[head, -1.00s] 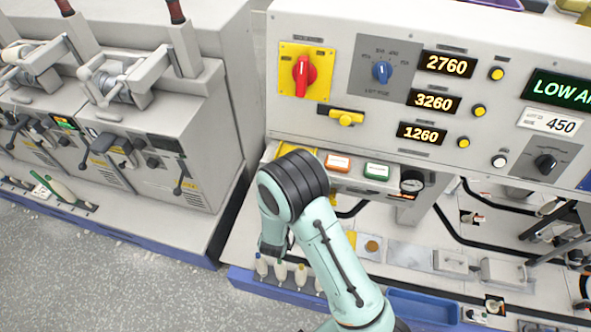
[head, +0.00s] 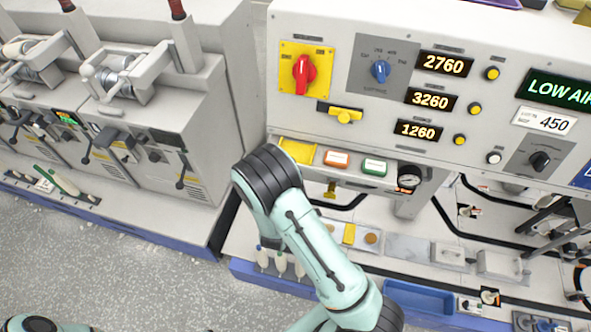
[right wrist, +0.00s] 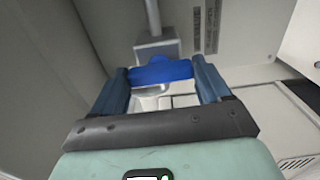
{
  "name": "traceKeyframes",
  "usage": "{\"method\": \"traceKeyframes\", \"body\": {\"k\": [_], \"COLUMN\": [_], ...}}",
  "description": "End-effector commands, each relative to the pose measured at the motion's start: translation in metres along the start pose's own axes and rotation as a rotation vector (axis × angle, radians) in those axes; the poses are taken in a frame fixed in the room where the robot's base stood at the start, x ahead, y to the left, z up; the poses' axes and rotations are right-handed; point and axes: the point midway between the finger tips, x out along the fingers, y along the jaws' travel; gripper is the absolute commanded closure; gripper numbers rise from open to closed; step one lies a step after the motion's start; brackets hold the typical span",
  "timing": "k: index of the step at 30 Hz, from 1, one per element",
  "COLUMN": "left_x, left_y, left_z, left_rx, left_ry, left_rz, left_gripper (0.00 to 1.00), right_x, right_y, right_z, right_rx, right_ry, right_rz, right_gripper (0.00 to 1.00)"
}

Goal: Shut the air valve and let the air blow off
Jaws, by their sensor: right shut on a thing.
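In the right wrist view my right gripper (right wrist: 162,84) is shut on a blue handle (right wrist: 160,70), which lies crosswise between its fingertips. I take this to be the air valve's handle. It sits in front of a grey block (right wrist: 157,48) with a pipe rising from it. How far the handle is turned I cannot tell. In the head view my right arm hides its own gripper and the valve. My left gripper is out of view.
The control panel has a red switch (head: 303,73), a blue knob (head: 381,71) and a yellow lever (head: 345,115). An orange button (head: 337,159) and green button (head: 375,167) sit below. A blue tray (head: 420,298) lies lower right. Grey machines (head: 170,100) stand left.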

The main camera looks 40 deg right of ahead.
Motion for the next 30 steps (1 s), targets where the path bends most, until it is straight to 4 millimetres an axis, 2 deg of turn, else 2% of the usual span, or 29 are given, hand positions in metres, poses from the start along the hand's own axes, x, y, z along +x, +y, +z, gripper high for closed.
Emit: {"method": "traceKeyframes", "body": {"k": [1,2,3,4,11,14,17,24,30], "left_x": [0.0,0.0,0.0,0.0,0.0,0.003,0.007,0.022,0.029], "left_y": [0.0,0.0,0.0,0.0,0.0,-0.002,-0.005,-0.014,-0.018], "left_z": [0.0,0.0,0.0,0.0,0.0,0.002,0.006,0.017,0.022], "left_rx": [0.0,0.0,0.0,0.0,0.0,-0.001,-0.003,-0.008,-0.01], "left_ry": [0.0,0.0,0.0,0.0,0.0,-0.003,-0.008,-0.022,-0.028], "left_rz": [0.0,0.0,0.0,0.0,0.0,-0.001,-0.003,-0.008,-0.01], "left_gripper": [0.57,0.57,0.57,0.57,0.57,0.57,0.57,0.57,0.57], "right_x": [0.0,0.0,0.0,0.0,-0.001,-0.007,-0.022,-0.076,-0.114], "right_y": [0.0,0.0,0.0,0.0,0.0,-0.001,-0.002,-0.003,-0.002], "right_z": [0.0,0.0,0.0,0.0,0.0,0.0,-0.001,0.0,0.0], "right_rx": [-0.001,-0.001,-0.001,-0.001,0.0,-0.001,-0.001,-0.002,-0.001], "right_ry": [0.0,0.0,0.0,0.0,0.001,0.003,0.006,0.007,0.005], "right_rz": [0.002,0.002,0.002,0.002,0.001,0.0,-0.002,-0.001,0.0], "right_gripper": [0.54,0.17,0.04,0.0,0.0,0.0,0.0,0.0,0.0]}}
